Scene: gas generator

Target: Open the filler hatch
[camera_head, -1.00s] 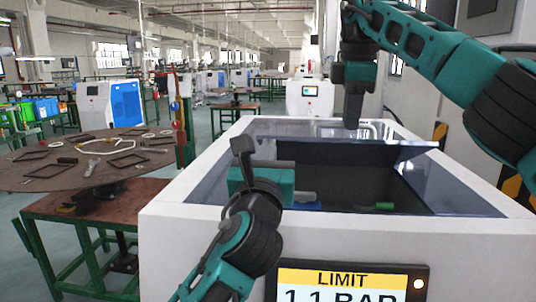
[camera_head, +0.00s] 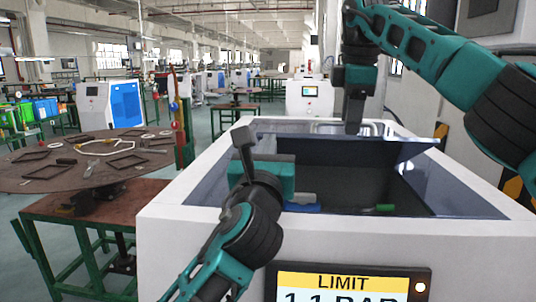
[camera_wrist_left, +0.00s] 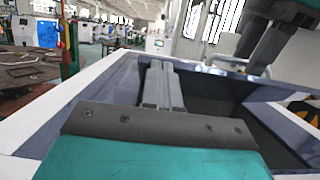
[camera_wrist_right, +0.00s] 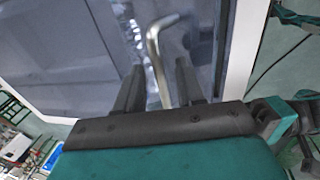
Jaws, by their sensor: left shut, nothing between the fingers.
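The filler hatch appears to be the bluish see-through panel (camera_head: 330,145) at the far part of the white machine's top, above a dark inside; its exact position is hard to tell. A bent metal handle (camera_wrist_right: 160,55) is on a glossy bluish panel in the right wrist view. My right gripper (camera_head: 353,128) points down at the far end of the top. In the right wrist view its fingers (camera_wrist_right: 158,88) stand apart, one on each side of the handle. My left gripper (camera_wrist_left: 162,72) is shut and empty, over the machine's near left part. Its fingertips are hidden in the head view.
The white machine rim (camera_head: 180,213) surrounds the dark opening. A green part (camera_head: 385,208) and a blue part (camera_head: 302,207) show inside. A "LIMIT" display (camera_head: 350,283) is on the front. A round brown table (camera_head: 60,178) with frames stands at left.

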